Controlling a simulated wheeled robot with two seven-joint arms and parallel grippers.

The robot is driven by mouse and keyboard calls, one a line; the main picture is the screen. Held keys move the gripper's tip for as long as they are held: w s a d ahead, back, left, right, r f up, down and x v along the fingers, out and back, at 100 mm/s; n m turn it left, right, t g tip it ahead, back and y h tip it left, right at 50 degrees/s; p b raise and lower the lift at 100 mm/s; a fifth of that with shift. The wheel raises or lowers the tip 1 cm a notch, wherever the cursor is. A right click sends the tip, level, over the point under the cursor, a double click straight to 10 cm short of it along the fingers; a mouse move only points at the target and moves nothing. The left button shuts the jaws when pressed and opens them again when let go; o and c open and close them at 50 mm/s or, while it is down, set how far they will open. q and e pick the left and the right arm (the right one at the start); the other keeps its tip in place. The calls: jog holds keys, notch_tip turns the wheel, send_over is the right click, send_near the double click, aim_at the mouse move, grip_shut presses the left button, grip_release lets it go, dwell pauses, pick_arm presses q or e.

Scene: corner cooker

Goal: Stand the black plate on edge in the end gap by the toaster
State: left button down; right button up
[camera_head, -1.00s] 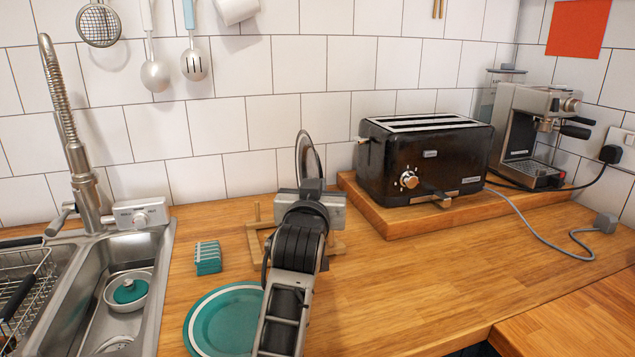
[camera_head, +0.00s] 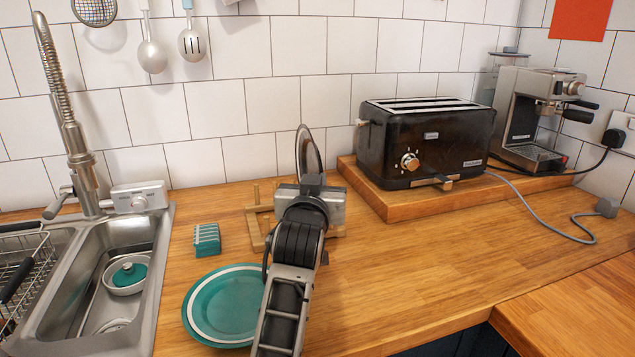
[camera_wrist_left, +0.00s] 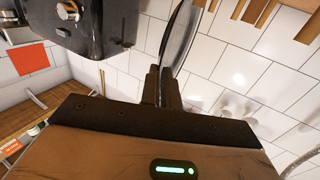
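The black plate (camera_head: 309,152) stands upright on edge in the head view, its dark rim and shiny face seen nearly side-on. My left gripper (camera_head: 312,183) is shut on it from the near side. The left wrist view shows the plate (camera_wrist_left: 180,35) between the closed fingers (camera_wrist_left: 163,85). The wooden rack (camera_head: 256,222) lies under and around the gripper, with pegs showing on the left. The gripper hides the plate's lower part and the rack's middle, so I cannot tell whether the plate touches the rack. The black toaster (camera_head: 425,145) stands to the right. My right gripper is not in view.
The toaster stands on a raised wooden board (camera_head: 400,205). A teal plate (camera_head: 226,305) and a small teal-striped block (camera_head: 207,240) lie left of my arm. The sink (camera_head: 125,270) is far left, a coffee machine (camera_head: 535,120) far right. The counter's front right is clear.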

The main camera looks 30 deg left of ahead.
pick_arm(q)
jog(key=shift+f, duration=0.5)
jog(key=shift+f+b, duration=0.3)
jog(key=shift+b, duration=0.15)
